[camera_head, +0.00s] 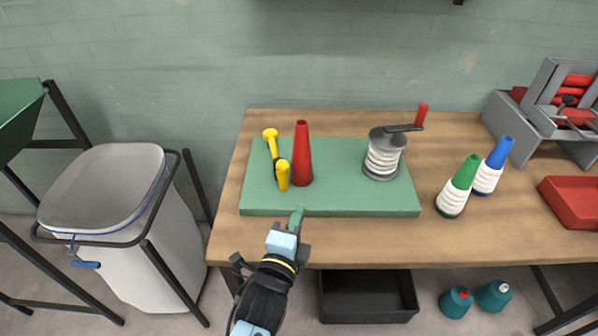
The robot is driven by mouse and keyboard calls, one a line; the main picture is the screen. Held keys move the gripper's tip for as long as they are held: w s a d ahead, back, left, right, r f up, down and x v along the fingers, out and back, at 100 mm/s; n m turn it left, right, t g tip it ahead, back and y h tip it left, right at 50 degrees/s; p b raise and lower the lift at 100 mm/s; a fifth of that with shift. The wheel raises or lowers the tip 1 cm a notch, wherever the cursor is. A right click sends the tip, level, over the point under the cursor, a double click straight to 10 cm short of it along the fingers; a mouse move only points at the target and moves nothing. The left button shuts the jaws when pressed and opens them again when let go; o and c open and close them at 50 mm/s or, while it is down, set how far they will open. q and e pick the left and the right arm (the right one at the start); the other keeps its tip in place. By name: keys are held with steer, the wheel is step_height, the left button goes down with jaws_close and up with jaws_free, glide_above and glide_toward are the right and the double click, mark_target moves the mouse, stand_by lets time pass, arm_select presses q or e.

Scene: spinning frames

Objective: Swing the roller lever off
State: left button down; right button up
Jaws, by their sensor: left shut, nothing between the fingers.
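The yellow lever (271,145) stands on the left of a green board (335,205). It has a yellow knob at its top, a dark middle and a short yellow cylinder (283,178) beside its lower end. I cannot tell how these parts join. A tall red cone (302,155) stands just right of it. A grey reel (382,158) with white thread and a red-handled crank (421,117) stands at the right of the board. My left gripper (297,217) is shut and empty at the board's front edge, below the red cone. My right gripper is out of view.
Green (459,187) and blue (494,165) thread cones stand right of the board. A red tray (572,202) and a grey machine (552,108) are at the table's right. A white bin (150,240) stands left. A black crate (367,298) sits below.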

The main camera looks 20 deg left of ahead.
arm_select(q)
steer(key=w, duration=0.3)
steer(key=w+b, duration=0.1)
steer(key=w, duration=0.5)
steer(key=shift+r, duration=0.4)
steer(key=a, duration=0.1)
steer(key=s+a, duration=0.1)
steer(key=a, duration=0.1)
steer(key=shift+a, duration=0.1)
steer(key=shift+s+a, duration=0.1)
steer(key=shift+a, duration=0.2)
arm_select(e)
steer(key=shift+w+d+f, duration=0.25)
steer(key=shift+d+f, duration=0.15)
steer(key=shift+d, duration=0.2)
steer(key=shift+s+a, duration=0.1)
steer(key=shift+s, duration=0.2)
arm_select(q)
steer(key=shift+a, duration=0.15)
